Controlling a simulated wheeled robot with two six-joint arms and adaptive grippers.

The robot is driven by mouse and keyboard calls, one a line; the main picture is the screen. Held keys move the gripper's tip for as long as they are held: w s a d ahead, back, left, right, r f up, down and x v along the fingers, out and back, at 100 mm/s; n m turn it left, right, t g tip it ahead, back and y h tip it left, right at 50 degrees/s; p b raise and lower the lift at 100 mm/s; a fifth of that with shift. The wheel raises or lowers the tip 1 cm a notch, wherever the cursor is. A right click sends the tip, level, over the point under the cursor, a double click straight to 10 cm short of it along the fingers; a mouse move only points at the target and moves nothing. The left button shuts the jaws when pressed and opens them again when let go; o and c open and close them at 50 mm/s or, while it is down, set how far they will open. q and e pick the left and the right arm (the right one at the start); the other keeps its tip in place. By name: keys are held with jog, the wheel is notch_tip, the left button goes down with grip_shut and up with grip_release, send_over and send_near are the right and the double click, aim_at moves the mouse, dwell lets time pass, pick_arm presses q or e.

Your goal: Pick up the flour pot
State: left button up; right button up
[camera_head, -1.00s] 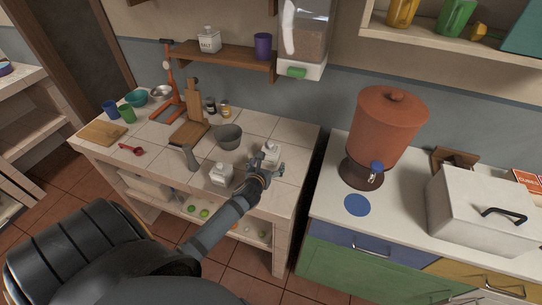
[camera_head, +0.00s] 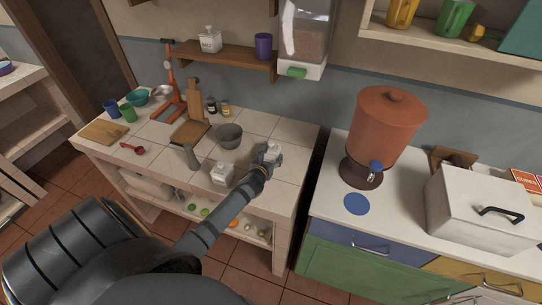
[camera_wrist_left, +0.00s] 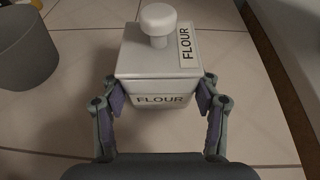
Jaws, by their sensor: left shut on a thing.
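The flour pot (camera_wrist_left: 158,62) is a white square pot with a round knob on its lid and FLOUR labels, upright in the left wrist view. In the head view the flour pot (camera_head: 273,151) is at the right part of the tiled counter, partly hidden by my gripper. My left gripper (camera_wrist_left: 160,100) has a finger on each side of the pot and is shut on it. The left gripper (camera_head: 266,163) also shows in the head view. I cannot tell whether the pot touches the counter. My right gripper is not in view.
Another white pot (camera_head: 222,173) stands left of my left gripper on the tiled counter (camera_head: 283,190). A grey bottle-like item (camera_head: 190,157) stands further left.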

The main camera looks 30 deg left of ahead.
aim_at(270, 151)
pick_arm(q)
jog(key=c, duration=0.4)
jog(key=shift+c, duration=0.2)
jog(key=shift+r, duration=0.1)
jog(key=shift+r, duration=0.25)
notch_tip(270, 151, up, 3)
jog(key=shift+f, duration=0.1)
jog(key=s+r, duration=0.1)
jog(key=s+d+r, duration=0.1)
jog(key=r, duration=0.1)
jog(key=s+r, duration=0.1)
jog(key=shift+s+d+r, duration=0.15)
jog(key=shift+s+d, duration=0.1)
jog(key=shift+d, duration=0.05)
jog(key=v, duration=0.3)
jog(key=b+v, duration=0.1)
jog(key=v, duration=0.3)
jog(key=d+v, duration=0.1)
jog(key=v, duration=0.2)
jog(key=shift+w+d+r+b, duration=0.1)
jog(key=shift+w+r+b, duration=0.1)
jog(key=shift+r+b, duration=0.2)
jog(key=shift+s+d+r, duration=0.15)
jog(key=shift+s+r, duration=0.2)
jog(key=shift+r, duration=0.05)
